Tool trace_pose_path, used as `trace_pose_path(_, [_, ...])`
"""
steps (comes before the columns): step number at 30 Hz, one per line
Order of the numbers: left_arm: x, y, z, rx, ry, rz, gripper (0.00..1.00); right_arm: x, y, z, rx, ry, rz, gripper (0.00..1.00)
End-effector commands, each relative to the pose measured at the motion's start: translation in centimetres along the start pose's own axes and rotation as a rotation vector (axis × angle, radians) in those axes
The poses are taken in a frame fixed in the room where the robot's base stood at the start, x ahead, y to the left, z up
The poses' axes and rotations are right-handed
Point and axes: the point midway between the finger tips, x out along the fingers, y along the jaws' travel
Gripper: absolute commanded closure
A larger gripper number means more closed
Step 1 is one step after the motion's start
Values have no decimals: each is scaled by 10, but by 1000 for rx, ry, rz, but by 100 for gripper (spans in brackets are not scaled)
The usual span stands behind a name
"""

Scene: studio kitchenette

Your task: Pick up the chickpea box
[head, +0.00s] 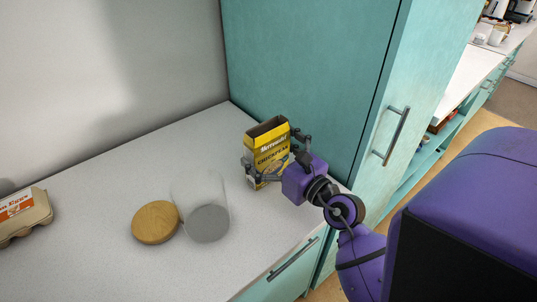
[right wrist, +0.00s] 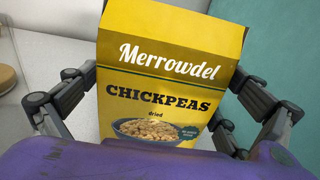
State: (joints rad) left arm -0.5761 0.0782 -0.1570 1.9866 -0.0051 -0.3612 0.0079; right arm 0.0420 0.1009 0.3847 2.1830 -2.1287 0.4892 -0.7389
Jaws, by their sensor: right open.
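The chickpea box (head: 267,145) is yellow with a dark band and stands upright on the white counter near the teal cabinet. Its top looks open in the head view. In the right wrist view the chickpea box (right wrist: 165,85) fills the middle, its printed front facing the camera. My right gripper (head: 276,160) is open, with one finger on each side of the box; in the right wrist view its fingers (right wrist: 165,100) flank the box. I cannot tell whether they touch it. The lower part of the box is hidden by the gripper. My left gripper is not in view.
A clear glass jar (head: 187,187) with a grey base and a round wooden lid (head: 155,222) are left of the box. An egg carton (head: 22,216) lies at the far left. The teal cabinet (head: 300,65) rises close behind the box. The counter (head: 110,185) is clear between carton and lid.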

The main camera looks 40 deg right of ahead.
Motion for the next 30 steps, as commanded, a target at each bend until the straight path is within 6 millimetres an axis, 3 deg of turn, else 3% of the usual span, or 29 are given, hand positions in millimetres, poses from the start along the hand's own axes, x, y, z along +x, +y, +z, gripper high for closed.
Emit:
trace_pose_path(7, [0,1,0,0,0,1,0,1,0,-2,1,3,-1,1])
trace_pose_path(17, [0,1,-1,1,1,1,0,1,0,-2,1,2,-1,44])
trace_pose_path(25, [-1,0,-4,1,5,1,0,1,0,4,0,-3,-1,44])
trace_pose_path(30, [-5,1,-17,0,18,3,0,1,0,34,1,-10,-2,44])
